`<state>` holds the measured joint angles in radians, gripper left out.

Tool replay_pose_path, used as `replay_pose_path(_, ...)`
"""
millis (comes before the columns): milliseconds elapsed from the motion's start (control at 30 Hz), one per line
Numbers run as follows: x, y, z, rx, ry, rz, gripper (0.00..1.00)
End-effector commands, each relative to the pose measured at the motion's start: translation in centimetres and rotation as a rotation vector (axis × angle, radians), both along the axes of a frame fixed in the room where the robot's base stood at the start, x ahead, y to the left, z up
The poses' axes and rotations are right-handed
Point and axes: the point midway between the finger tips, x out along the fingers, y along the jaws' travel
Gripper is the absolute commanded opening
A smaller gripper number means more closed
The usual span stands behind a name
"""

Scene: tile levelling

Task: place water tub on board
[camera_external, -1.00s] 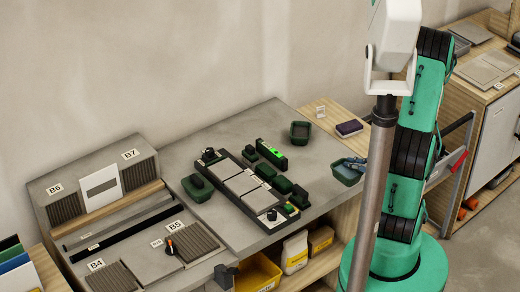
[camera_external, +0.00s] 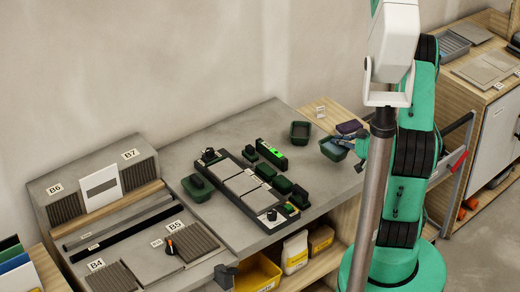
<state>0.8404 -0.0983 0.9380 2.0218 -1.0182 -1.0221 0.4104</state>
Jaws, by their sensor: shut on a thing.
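The water tub (camera_external: 333,149) is a small dark green tub with bluish water in it, at the right part of the workbench. My gripper (camera_external: 359,147) is at its right side, shut on it, and partly hidden by the grey pole. The tub looks level; whether it is clear of the surface is hard to tell. A light wooden board surface (camera_external: 325,115) runs along the bench's right end, behind the tub. A dark framed panel with pale tiles (camera_external: 240,184) lies on the grey bench top, left of the tub.
Another dark green tub (camera_external: 300,132) stands just left of the water tub. A dark purple block (camera_external: 349,127) lies behind it. A green-lit level (camera_external: 272,154) and several green blocks line the panel. A third green tub (camera_external: 197,189) stands left. Grey bench top between is clear.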

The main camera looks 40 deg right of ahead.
Motion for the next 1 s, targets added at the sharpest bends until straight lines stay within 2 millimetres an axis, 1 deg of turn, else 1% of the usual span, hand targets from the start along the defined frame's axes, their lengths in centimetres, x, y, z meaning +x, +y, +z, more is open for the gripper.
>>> replay_pose_path(233, 0.0, 0.0, 0.1, -0.001, -0.001, 0.0, 0.0)
replay_pose_path(333, 0.0, 0.0, -0.2, 0.0, 0.0, 0.0, 0.0)
replay_pose_path(433, 0.0, 0.0, -1.0, -0.001, 0.0, 0.0, 0.0)
replay_pose_path(600, 0.0, 0.0, -2.9, 0.0, 0.0, 0.0, 0.0)
replay_pose_path(700, 0.0, 0.0, -3.4, -0.001, -0.001, 0.0, 0.0)
replay_pose_path(1000, 0.0, 0.0, -3.4, -0.001, -0.001, -0.001, 0.0)
